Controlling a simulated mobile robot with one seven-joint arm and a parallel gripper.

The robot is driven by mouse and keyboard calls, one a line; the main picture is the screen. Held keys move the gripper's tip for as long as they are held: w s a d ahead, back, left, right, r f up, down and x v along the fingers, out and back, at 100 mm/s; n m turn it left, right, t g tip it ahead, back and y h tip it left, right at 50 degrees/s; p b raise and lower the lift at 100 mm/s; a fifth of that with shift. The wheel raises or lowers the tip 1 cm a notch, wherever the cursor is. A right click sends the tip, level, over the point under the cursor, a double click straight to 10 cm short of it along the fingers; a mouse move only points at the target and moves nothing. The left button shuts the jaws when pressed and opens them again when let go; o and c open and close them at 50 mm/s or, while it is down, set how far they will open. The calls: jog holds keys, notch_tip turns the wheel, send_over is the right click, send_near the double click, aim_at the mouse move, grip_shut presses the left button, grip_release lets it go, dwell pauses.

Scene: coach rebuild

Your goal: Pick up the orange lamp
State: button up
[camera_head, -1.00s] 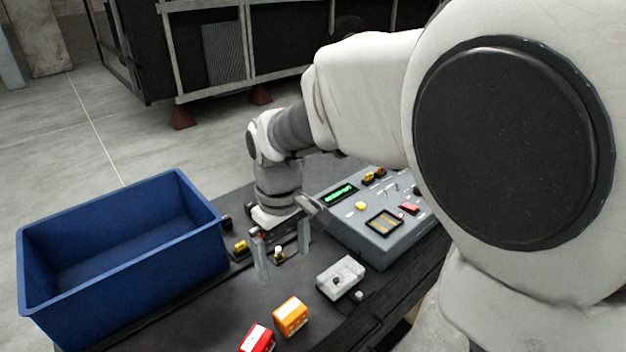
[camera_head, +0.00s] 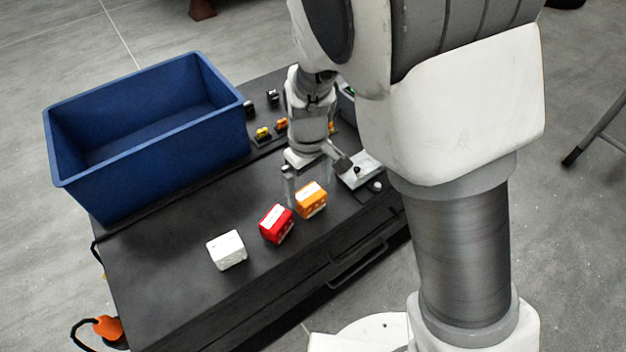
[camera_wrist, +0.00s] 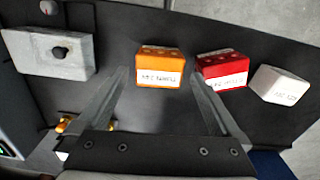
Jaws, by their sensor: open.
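The orange lamp (camera_head: 311,200) is a small orange block with a white label, lying on the dark bench top. It also shows in the wrist view (camera_wrist: 160,67), just beyond the fingertips and between their lines. My gripper (camera_head: 305,185) is open and empty, pointing down at the bench behind the orange lamp in the head view. In the wrist view its two fingers (camera_wrist: 162,78) are spread wide, with nothing between them. I cannot tell the exact height of the fingertips above the bench.
A red block (camera_head: 276,224) stands close beside the orange lamp, and a white block (camera_head: 227,250) is further left. A grey box with a black knob (camera_wrist: 60,52) is on the other side. A blue bin (camera_head: 150,140) stands at the back left.

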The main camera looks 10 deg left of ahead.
aim_at(310, 193)
jog(key=shift+f, duration=1.6)
jog(key=shift+c, duration=0.3)
jog(key=c, duration=1.3)
jog(key=shift+o, duration=0.2)
